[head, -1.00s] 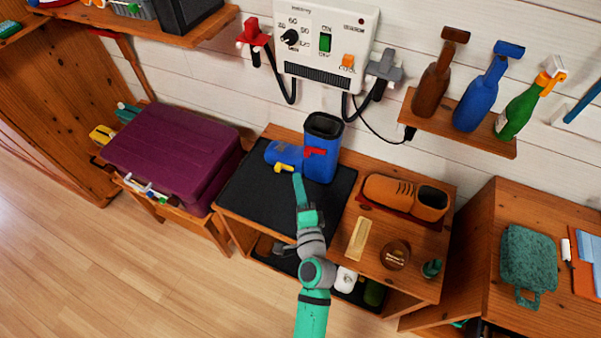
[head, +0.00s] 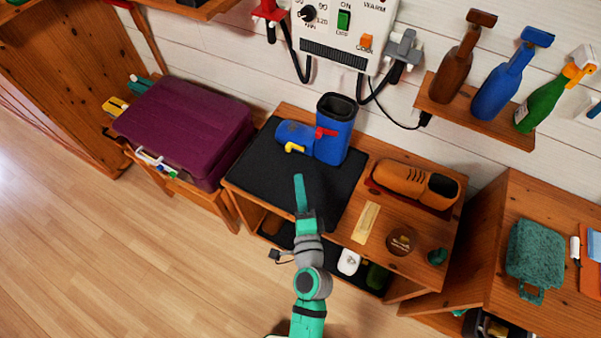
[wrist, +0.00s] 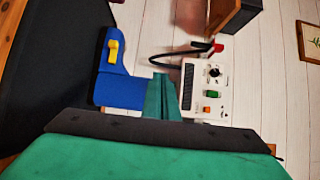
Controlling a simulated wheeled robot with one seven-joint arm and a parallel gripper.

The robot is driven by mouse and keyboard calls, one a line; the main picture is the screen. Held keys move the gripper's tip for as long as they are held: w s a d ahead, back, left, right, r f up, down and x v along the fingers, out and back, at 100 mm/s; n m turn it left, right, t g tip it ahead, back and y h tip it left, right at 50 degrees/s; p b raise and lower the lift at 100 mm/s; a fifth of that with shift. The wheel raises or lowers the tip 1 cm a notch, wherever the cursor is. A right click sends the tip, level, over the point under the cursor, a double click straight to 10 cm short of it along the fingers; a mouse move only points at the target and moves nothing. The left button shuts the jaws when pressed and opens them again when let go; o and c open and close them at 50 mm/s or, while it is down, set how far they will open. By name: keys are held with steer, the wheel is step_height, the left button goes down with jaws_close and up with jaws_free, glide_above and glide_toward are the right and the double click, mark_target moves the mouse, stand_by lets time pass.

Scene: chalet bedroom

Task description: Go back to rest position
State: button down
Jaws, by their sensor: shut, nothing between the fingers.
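My gripper (head: 300,183) is shut and empty. In the head view its green fingers point up, over the front part of the black mat (head: 260,180) on the wooden bench. In the wrist view the closed fingers (wrist: 163,97) show at the middle, with the black mat (wrist: 55,70) on the left. A blue boot with the yellow clip (wrist: 112,85) also shows in the wrist view.
A purple case (head: 185,125) is on the left. A brown shoe (head: 408,180), a tan strip (head: 366,222) and a round brown item (head: 401,240) sit on the bench's right half. A control box (head: 345,35) and a bottle shelf (head: 475,115) are on the wall. Open floor lies front left.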

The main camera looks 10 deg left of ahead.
steer(key=shift+s+d, duration=0.1)
steer(key=s+d+n+g+h, duration=0.1)
steer(key=s+d+n+h, duration=0.1)
steer(key=s+n, duration=0.5)
steer(key=s+d+f+n+g+h, duration=0.1)
steer(key=s+n, duration=0.6)
steer(key=s, duration=1.3)
steer(key=shift+d+f+h, duration=0.15)
steer(key=shift+d+h, duration=0.65)
steer(key=shift+d, duration=0.15)
steer(key=c, duration=2.4)
jaws_free()
steer(key=shift+s+r+n, duration=0.2)
steer(key=shift+s+n, duration=0.1)
steer(key=shift+n, duration=0.1)
steer(key=o, duration=0.7)
steer(key=shift+s+a+r, duration=0.1)
steer(key=shift+s, duration=0.05)
steer(key=shift+c, duration=0.3)
